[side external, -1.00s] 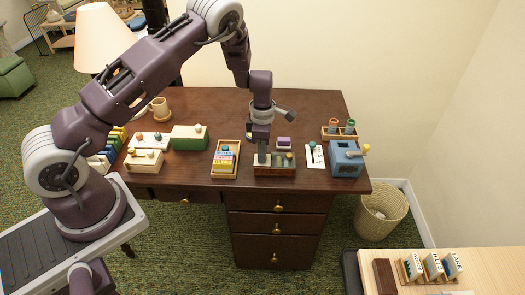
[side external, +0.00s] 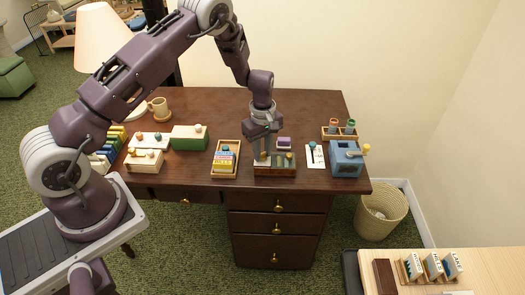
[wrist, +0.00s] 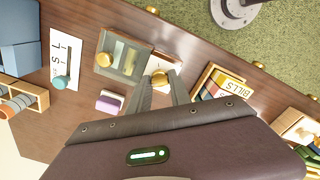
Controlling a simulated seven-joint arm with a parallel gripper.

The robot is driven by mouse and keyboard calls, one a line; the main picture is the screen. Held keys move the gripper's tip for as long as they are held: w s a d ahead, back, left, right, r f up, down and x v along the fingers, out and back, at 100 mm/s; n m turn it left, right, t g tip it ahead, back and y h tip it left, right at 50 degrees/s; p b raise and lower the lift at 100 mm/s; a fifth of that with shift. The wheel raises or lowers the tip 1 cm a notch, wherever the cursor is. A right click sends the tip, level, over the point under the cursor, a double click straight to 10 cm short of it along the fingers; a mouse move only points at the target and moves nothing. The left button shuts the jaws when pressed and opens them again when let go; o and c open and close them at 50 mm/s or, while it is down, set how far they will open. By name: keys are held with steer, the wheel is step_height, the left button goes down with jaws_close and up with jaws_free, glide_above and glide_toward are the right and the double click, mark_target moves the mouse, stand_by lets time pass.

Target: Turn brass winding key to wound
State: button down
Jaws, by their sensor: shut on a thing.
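The brass winding key (wrist: 159,79) shows in the wrist view as a round brass knob between my fingertips, at one end of a small wooden box (wrist: 130,78). My gripper (wrist: 160,86) is shut on it. In the side view my gripper (side external: 267,158) points down onto the left part of the box (side external: 275,171), and its fingers mostly hide the key. The box has a grey-green panel on top, with a second brass knob (wrist: 104,60) at its other end. I cannot read any wound mark.
A tray with a "BILLS" block (side external: 225,160) stands close left of the box. A purple-topped block (side external: 284,143) sits just behind. A white card with a teal peg (side external: 312,149) and a blue box with a crank (side external: 346,160) stand to the right. Bare desk lies behind.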

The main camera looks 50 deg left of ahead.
steer(key=m, duration=0.4)
steer(key=shift+m, duration=0.3)
steer(key=m, duration=1)
steer(key=shift+m, duration=2.2)
steer(key=c, duration=1.2)
jaws_free()
steer(key=shift+o, duration=0.2)
